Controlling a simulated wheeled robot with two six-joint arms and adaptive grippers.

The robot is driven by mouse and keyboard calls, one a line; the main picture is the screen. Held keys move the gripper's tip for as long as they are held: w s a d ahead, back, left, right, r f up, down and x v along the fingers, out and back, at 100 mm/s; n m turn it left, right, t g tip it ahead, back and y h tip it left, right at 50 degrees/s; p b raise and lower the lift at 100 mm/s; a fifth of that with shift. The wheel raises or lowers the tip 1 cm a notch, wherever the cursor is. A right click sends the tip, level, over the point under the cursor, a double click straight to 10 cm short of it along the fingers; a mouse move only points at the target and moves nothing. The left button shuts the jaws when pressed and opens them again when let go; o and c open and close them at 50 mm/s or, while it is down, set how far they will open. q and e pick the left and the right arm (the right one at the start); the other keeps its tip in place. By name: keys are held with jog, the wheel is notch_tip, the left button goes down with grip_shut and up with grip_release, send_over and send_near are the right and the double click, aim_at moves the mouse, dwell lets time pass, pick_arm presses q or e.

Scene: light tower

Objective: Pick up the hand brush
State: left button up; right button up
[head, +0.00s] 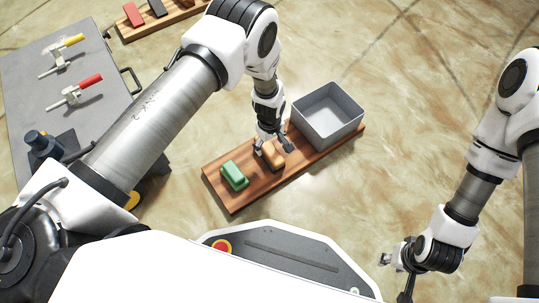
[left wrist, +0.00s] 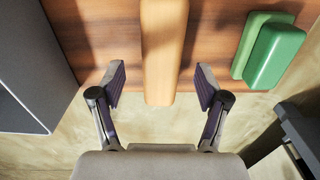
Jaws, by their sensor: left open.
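A tan, wood-coloured block-like piece, which looks like the hand brush (head: 271,155), lies on a brown wooden board (head: 235,201). Any bristles are hidden. In the left wrist view the brush (left wrist: 164,50) runs lengthwise between the two fingers, with its near end close to the fingertips. My left gripper (head: 273,148) is open above the board, its fingers (left wrist: 160,88) on either side of the brush with a gap at each side. My right gripper (head: 394,276) is at the lower right, away from the board, with its fingers apart and empty.
A green block (head: 234,175) lies left of the brush; it shows at right in the wrist view (left wrist: 272,50). A grey open bin (head: 327,115) stands at the board's right end. A grey table with clamps (head: 70,75) is at the left. Open floor lies to the right.

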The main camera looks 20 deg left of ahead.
aim_at(269, 148)
pick_arm(q)
notch_tip(269, 148, down, 4)
jog(key=shift+r+b, duration=0.15)
jog(key=shift+b, duration=0.6)
jog(key=shift+r, duration=0.15)
pick_arm(e)
notch_tip(269, 148, down, 2)
jog(key=shift+f, duration=0.2)
pick_arm(q)
jog(key=shift+a, duration=0.1)
jog(key=c, duration=1.4)
notch_tip(269, 148, up, 10)
jog(key=p, duration=0.6)
jog(key=shift+p, duration=0.3)
pick_arm(e)
notch_tip(269, 148, up, 6)
jog(key=shift+s, duration=0.15)
